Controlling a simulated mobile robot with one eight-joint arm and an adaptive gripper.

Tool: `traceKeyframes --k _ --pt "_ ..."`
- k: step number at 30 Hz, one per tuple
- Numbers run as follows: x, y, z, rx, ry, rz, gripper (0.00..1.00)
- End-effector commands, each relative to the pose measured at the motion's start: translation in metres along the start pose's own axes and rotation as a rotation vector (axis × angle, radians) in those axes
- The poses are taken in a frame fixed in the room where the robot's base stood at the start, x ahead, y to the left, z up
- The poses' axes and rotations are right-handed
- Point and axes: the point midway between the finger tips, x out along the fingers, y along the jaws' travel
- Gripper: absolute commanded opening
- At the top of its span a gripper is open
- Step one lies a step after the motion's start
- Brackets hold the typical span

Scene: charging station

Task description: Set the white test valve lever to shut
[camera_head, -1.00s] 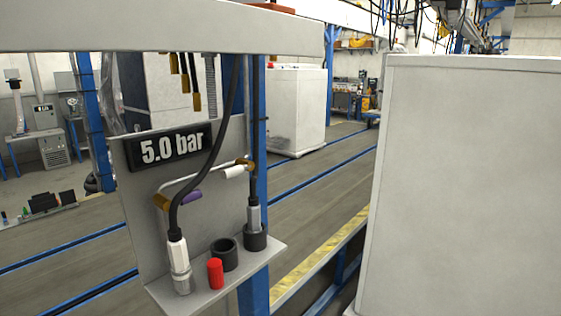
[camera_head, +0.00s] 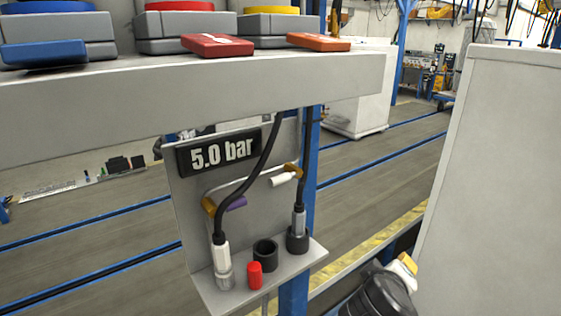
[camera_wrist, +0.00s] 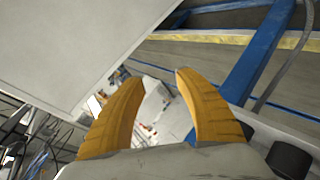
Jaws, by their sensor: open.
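The white test valve lever (camera_head: 284,180) is in the head view, on the right of the grey panel (camera_head: 192,232), under a brass valve body (camera_head: 293,169). It points left and slightly down from the brass. A purple lever (camera_head: 236,203) sits left of it, by another brass part. My gripper (camera_wrist: 152,78) shows in the wrist view with two yellow fingers spread apart and nothing between them. Part of my arm's end is at the lower right of the head view, below and right of the panel, apart from the lever. The lever cannot be made out in the wrist view.
A "5.0 bar" display (camera_head: 219,152) is above the levers. Dark hoses hang before the panel. Its ledge (camera_head: 210,292) holds a red cap (camera_head: 255,275) and black socket (camera_head: 265,254). A large white cabinet (camera_head: 505,190) stands right. A shelf (camera_head: 200,100) overhangs the panel.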

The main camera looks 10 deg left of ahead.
Motion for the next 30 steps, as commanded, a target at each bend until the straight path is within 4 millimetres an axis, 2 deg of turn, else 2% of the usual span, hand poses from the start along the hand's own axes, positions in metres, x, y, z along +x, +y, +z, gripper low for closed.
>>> traceKeyframes --k 1,3,6,9,13,15,17,20,30 --pt "-0.012 0.001 -0.041 -0.085 0.065 0.051 0.40" --pt "-0.027 -0.005 -0.086 -0.194 0.159 0.144 0.40" --pt "-0.059 -0.022 -0.144 -0.323 0.299 0.273 0.40" --pt "-0.095 -0.042 -0.186 -0.412 0.423 0.384 0.40" --pt "-0.138 -0.067 -0.215 -0.467 0.548 0.475 0.40" --pt "-0.151 -0.075 -0.221 -0.475 0.586 0.500 0.40" --pt "-0.155 -0.078 -0.225 -0.480 0.601 0.513 0.40" --pt "-0.151 -0.076 -0.230 -0.480 0.604 0.519 0.40" --pt "-0.104 -0.055 -0.271 -0.480 0.601 0.518 0.40"
